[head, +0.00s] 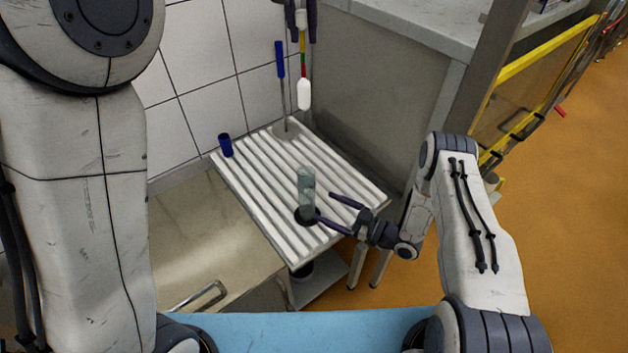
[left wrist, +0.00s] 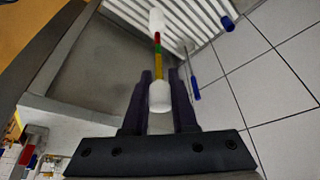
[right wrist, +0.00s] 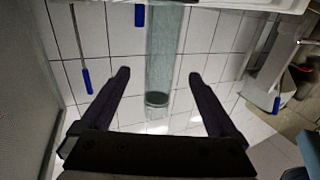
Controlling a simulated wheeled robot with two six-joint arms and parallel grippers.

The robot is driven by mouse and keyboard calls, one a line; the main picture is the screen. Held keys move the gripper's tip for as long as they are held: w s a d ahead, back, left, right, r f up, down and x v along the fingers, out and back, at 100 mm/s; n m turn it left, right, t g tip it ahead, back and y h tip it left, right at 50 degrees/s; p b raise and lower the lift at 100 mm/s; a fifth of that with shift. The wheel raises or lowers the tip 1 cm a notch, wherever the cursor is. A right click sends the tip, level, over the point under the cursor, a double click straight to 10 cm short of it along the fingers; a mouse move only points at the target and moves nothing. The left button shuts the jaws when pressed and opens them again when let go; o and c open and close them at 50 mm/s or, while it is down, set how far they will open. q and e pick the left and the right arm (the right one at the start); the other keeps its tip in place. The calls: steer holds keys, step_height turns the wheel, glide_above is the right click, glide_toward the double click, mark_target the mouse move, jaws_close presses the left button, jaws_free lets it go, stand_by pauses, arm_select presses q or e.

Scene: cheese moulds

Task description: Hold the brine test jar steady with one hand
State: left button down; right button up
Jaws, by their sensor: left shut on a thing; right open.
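The brine test jar (head: 306,185) is a clear greenish cylinder standing upright on the white ribbed drainboard (head: 350,182), with a dark round base. My right gripper (head: 324,206) is open at the jar's lower right, one finger near its base. In the right wrist view the jar (right wrist: 164,55) shows between the spread fingers (right wrist: 158,76), with space on both sides. My left gripper (head: 302,40) is shut on the upper end of a hydrometer (head: 303,65). The hydrometer has a coloured stem and white bulb and hangs above the board; the left wrist view shows its held white end (left wrist: 159,97).
A blue-handled rod (head: 280,60) stands at the back of the drainboard on a pale disc. A small dark blue cylinder (head: 225,145) is at the board's left edge. A steel basin (head: 210,235) lies left, and a grey cabinet side (head: 380,95) rises behind right.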

mark_target(314, 201)
steer(key=x, duration=0.8)
steer(key=shift+d, duration=0.1)
jaws_close()
